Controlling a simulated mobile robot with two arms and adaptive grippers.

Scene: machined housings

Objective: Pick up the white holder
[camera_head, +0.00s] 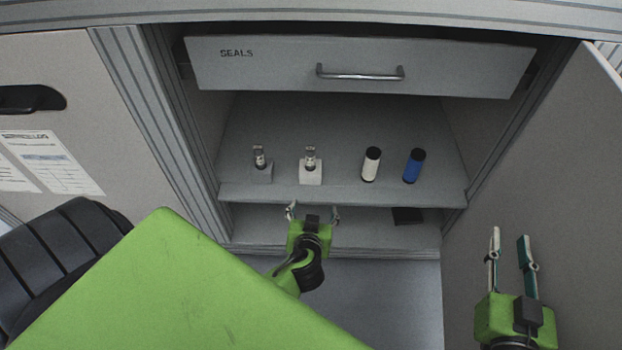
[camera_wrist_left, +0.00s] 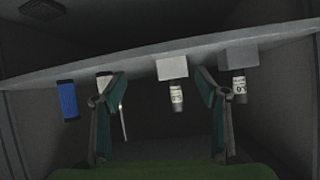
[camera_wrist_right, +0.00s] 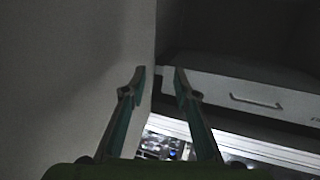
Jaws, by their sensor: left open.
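The white holder (camera_head: 311,172) is a small block with a labelled vial standing in it, on the shelf near its front edge. In the left wrist view the white holder (camera_wrist_left: 172,67) appears upside down, between the fingertips in the picture. My left gripper (camera_head: 313,212) is open and empty, just in front of the shelf edge and in line with the holder, apart from it. It also shows in the left wrist view (camera_wrist_left: 160,82). My right gripper (camera_head: 509,240) is open and empty at the lower right, by the cabinet door.
A grey holder (camera_head: 262,174) with a vial stands left of the white one. A white cylinder (camera_head: 371,165) and a blue cylinder (camera_head: 413,168) stand to its right. The SEALS drawer (camera_head: 280,65) hangs above. A dark flat item (camera_head: 407,216) lies below.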

